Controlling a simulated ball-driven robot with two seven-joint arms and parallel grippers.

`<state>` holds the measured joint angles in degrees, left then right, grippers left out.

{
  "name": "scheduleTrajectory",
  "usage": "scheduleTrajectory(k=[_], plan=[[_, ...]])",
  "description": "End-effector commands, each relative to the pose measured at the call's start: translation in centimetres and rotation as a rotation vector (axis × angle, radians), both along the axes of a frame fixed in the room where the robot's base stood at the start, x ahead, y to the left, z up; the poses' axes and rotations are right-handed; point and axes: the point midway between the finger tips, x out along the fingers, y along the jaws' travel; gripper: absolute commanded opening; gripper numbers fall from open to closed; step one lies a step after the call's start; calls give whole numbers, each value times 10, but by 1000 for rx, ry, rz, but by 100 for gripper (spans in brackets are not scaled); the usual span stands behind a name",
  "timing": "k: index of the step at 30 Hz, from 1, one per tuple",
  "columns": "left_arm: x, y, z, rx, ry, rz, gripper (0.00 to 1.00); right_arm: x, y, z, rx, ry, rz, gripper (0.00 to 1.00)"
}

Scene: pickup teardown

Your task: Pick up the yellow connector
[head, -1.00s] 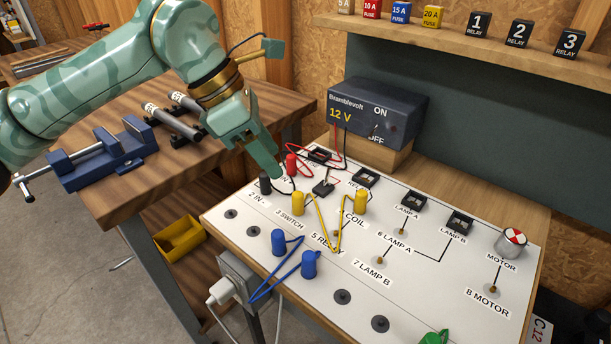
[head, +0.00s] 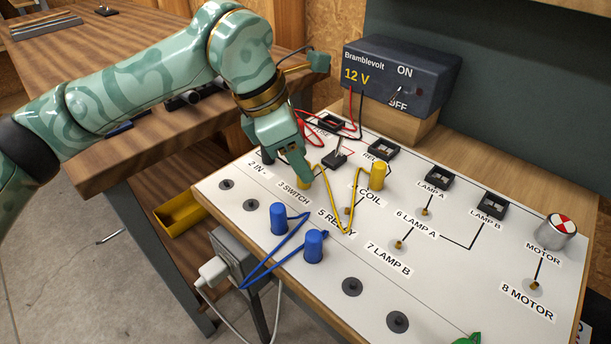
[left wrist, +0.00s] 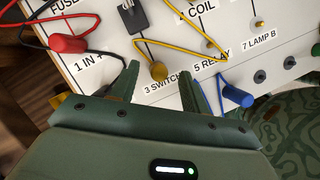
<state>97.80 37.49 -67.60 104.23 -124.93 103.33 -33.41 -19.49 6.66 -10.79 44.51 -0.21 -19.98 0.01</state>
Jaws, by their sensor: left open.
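A yellow connector (head: 306,184) stands on the white board (head: 440,290) at 3 SWITCH, partly hidden behind my left gripper (head: 298,176) in the head view. A yellow wire joins it to a second yellow connector (head: 378,176) by the COIL label. In the left wrist view, the yellow connector (left wrist: 158,71) at 3 SWITCH shows between the two fingertips of my left gripper (left wrist: 160,75). The fingers are open, with visible space on both sides of it. My right gripper is not in view.
Two blue connectors (head: 314,246) with a blue wire stand in front. A red connector (left wrist: 68,43) is left of the gripper in the left wrist view. The 12 V supply box (head: 402,76) stands behind. A motor (head: 556,231) is at far right.

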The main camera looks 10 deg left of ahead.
Motion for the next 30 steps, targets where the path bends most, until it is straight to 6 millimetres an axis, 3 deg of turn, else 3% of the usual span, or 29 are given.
scheduleTrajectory(k=[1, 3, 12, 17, 26, 30], plan=[[2, -4, -16, 0, 8, -2, 46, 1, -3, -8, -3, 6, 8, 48], [4, -6, -23, 0, 6, -2, 46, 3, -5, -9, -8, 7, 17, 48], [4, -8, -23, 0, 0, 0, 46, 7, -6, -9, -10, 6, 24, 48], [4, -8, -23, 0, 0, 0, 2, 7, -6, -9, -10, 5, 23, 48], [4, -8, -22, 0, 0, 0, 0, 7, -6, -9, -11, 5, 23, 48], [3, -8, -14, 0, -2, 0, 0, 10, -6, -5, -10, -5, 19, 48]])
